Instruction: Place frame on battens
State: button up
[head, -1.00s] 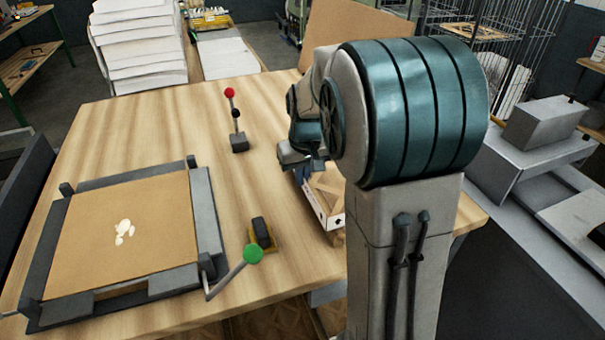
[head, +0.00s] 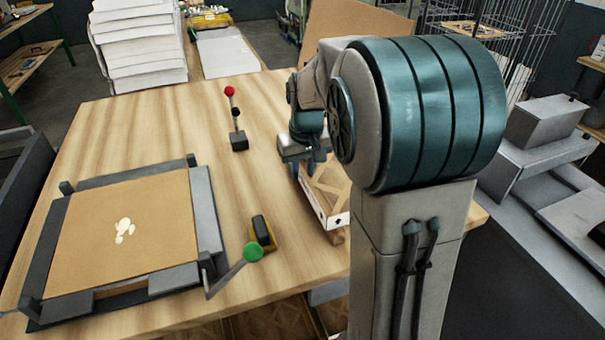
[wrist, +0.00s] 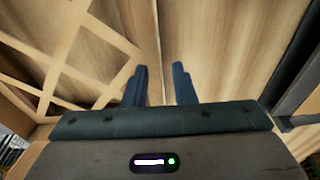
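The frame (head: 326,205) is a shallow box with a wooden lattice and pale side walls. It lies at the right part of the workbench, partly hidden behind my arm. Its lattice fills the left of the wrist view (wrist: 62,62). My gripper (head: 306,172) is at the frame's far left corner in the head view. In the wrist view, its two blue fingers (wrist: 161,82) stand apart with a visible gap, and a thin edge line runs between them. A strip of wood (head: 337,236), perhaps a batten, shows under the frame's near end; other battens cannot be made out.
A grey fixture (head: 212,225) holding a brown sheet (head: 140,215) with pale blotches stands at the left. A green-knobbed lever (head: 252,252), a yellow-and-black block (head: 262,232) and a red-knobbed lever (head: 236,120) stand between it and the frame. The bench's back left is clear.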

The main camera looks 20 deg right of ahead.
notch_tip(320, 180, up, 9)
jog(key=s, duration=0.2)
jog(key=s+a+f, duration=0.2)
jog(key=s+f, duration=0.2)
jog(key=s, duration=0.5)
jog(key=s+a+f+t, duration=0.1)
jog(key=s+a+f, duration=0.1)
jog(key=s, duration=0.8)
jog(key=shift+s+f, duration=0.15)
jog(key=shift+f, duration=0.75)
